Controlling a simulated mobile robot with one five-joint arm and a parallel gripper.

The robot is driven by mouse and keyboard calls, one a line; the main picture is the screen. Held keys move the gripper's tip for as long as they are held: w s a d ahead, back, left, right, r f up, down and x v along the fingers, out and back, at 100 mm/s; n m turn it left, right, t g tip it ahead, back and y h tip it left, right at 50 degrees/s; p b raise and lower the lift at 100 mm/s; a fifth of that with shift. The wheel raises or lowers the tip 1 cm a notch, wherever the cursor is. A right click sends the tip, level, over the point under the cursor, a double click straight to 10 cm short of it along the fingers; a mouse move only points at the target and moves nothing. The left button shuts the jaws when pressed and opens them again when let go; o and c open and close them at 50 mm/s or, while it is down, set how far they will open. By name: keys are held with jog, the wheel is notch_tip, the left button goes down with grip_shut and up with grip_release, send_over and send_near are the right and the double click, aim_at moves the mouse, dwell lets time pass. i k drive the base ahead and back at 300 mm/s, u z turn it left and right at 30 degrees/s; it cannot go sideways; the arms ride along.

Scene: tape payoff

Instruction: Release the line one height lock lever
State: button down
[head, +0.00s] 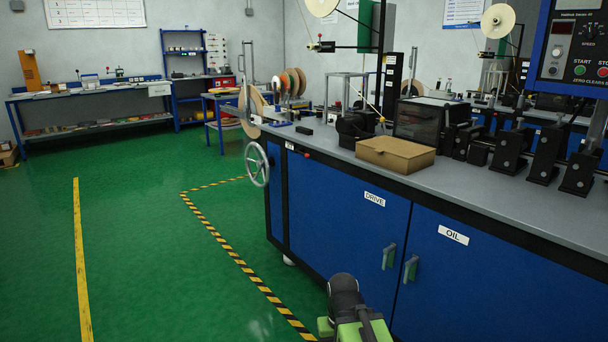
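I cannot single out the height lock lever for certain. The nearer machine, a blue bench (338,196) with a grey top, fills the right half of the head view. A handwheel (257,164) is on its left end, and a small red knob (307,155) shows near its front edge. A cream reel (322,5) on a dark post is above the bench, with a small red-tipped part (320,46) on a rod below it. A green and black part of my arm shows at the bottom centre, apart from these. My gripper's fingers are not visible.
A cardboard box (396,153) sits on the bench top. A control panel (575,48) hangs at the upper right. Yellow-black floor tape (232,255) runs along the bench's left side. The green floor (135,240) to the left is clear. Workbenches (95,95) stand at the back.

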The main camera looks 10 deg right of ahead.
aim_at(302, 154)
jog(key=u, duration=0.9)
jog(key=i, duration=1.5)
jog(key=u, duration=0.9)
jog(key=i, duration=1.55)
